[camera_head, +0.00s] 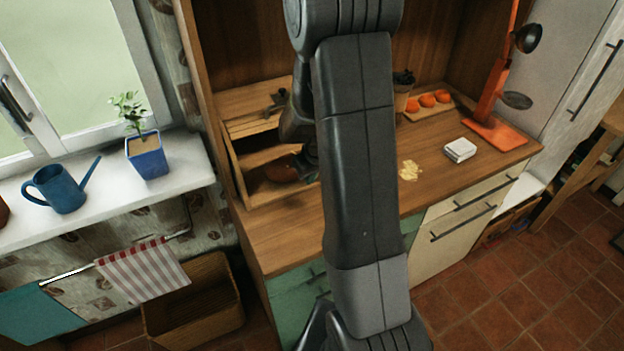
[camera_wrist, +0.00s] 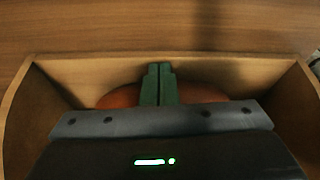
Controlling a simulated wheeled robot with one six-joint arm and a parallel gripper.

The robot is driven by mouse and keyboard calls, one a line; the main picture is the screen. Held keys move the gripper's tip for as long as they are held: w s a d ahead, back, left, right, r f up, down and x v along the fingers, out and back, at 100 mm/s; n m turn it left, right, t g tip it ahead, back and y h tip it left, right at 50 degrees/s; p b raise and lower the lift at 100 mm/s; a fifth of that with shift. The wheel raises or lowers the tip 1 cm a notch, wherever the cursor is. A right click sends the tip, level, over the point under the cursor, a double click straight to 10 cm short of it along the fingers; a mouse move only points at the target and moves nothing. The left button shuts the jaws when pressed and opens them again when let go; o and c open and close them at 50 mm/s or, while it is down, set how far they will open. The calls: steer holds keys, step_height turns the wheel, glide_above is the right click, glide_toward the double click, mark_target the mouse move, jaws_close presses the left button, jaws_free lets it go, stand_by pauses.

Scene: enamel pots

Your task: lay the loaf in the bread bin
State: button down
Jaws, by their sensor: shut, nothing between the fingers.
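The brown loaf (camera_head: 281,170) lies inside the wooden bread bin (camera_head: 239,172) on the counter, partly hidden by my arm. In the wrist view, the loaf (camera_wrist: 118,97) shows on both sides of my fingers, down between the walls of the bread bin (camera_wrist: 285,72). My gripper (camera_wrist: 159,68) is shut with its green fingers together and nothing between them. It is at the bin's opening, in front of the loaf in that view. I cannot tell whether the fingers touch the loaf. In the head view my arm hides most of the gripper.
To the right on the counter are a board with several oranges (camera_head: 427,100), a potted plant (camera_head: 401,88), a white block (camera_head: 460,149), a yellow patch (camera_head: 409,170) and an orange stand (camera_head: 492,130). The counter in front of the bin (camera_head: 285,235) is clear.

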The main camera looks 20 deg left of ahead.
steer(key=shift+w+a, duration=0.3)
steer(key=shift+a, duration=0.1)
steer(key=shift+w+a, duration=0.55)
steer(key=shift+a, duration=0.25)
steer(key=shift+w+a, duration=0.55)
steer(key=shift+a, duration=0.25)
steer(key=shift+b, duration=0.3)
